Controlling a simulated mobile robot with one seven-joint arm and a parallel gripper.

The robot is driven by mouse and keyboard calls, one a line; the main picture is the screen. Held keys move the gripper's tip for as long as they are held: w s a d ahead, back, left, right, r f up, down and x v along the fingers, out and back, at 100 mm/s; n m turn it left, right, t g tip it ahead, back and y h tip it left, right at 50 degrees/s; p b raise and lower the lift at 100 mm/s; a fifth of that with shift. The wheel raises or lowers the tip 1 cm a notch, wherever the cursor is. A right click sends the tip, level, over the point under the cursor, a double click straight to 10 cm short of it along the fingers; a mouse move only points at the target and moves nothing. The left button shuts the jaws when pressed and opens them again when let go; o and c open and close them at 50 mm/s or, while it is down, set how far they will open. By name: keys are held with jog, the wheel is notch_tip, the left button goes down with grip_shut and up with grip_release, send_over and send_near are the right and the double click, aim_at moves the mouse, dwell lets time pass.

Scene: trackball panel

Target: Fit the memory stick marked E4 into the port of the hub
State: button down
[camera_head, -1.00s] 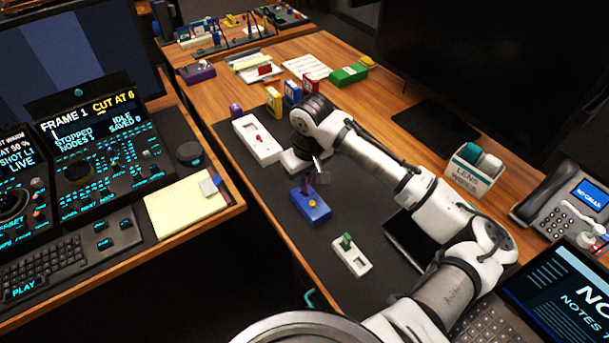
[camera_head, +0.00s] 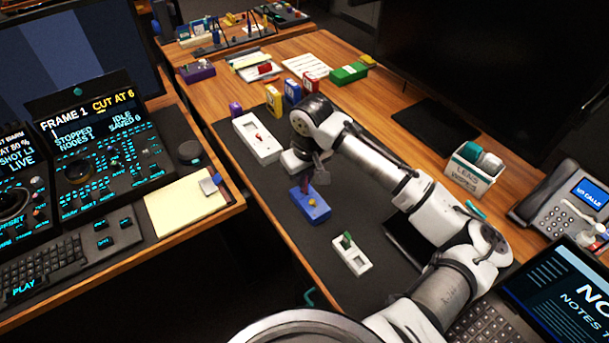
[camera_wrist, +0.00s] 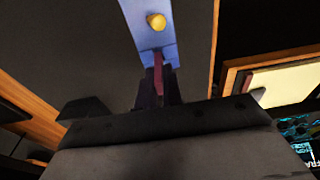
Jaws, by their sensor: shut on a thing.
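My gripper (camera_head: 307,187) is shut on a dark red memory stick (camera_wrist: 158,74), which shows between the fingers in the wrist view. No E4 mark can be read on it. A blue box with a yellow knob (camera_head: 313,208), which looks like the hub, sits on the dark mat. It also shows in the wrist view (camera_wrist: 142,32).
A white holder with a red piece (camera_head: 258,146) lies behind the blue box, and a white holder with a green stick (camera_head: 352,262) lies in front. Several coloured boxes (camera_head: 292,92) stand at the back. The dark mat (camera_head: 285,232) is bare around the blue box.

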jog(key=shift+f+b, duration=0.65)
jog(key=shift+f, duration=0.45)
jog(key=c, duration=1.5)
grip_release()
jog(key=r, duration=0.4)
jog(key=s+r+b, duration=0.1)
jog(key=r, duration=0.4)
jog(key=d+r, duration=0.1)
jog(key=r, duration=0.3)
jog(key=shift+s+r, duration=0.25)
jog(key=shift+r, duration=0.15)
